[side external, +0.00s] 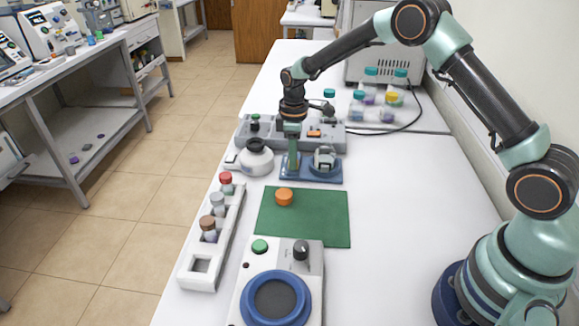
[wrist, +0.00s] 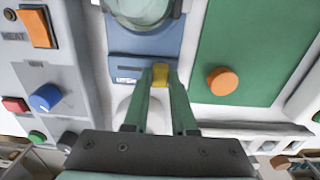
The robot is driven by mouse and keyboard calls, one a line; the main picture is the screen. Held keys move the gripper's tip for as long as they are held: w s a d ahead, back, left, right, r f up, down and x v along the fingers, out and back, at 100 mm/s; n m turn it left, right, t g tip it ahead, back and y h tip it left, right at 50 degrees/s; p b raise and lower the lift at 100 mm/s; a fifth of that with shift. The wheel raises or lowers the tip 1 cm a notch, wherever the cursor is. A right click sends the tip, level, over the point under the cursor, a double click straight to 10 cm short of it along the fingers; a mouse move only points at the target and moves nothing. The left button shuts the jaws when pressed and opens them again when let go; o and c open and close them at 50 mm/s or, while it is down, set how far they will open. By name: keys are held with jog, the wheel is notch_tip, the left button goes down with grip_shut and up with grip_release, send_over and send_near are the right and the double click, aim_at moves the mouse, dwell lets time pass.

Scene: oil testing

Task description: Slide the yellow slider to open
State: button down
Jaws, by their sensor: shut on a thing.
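The yellow slider (wrist: 161,76) sits at the front edge of a blue base (wrist: 139,72) in the wrist view. My gripper (wrist: 160,72) has its two green fingers on either side of the slider and is shut on it. A slot shows in the base, to the left of the fingers. In the side view my gripper (side external: 292,167) points down at the left end of the blue base (side external: 327,175), and the slider is hidden behind the fingers. A round glass holder (side external: 325,157) stands on the base.
A white flask with a dark lid (side external: 256,160) stands close left of my gripper. A grey switch panel (side external: 328,142) lies behind. A green mat (side external: 318,222) with an orange cap (side external: 284,197) lies in front. A white vial rack (side external: 203,262) is at front left.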

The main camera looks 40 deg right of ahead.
jog(key=shift+w+d+r, duration=0.1)
jog(key=shift+w+d, duration=1.85)
jog(key=c, duration=0.7)
grip_release()
notch_tip(320, 180, up, 12)
jog(key=shift+r, duration=0.1)
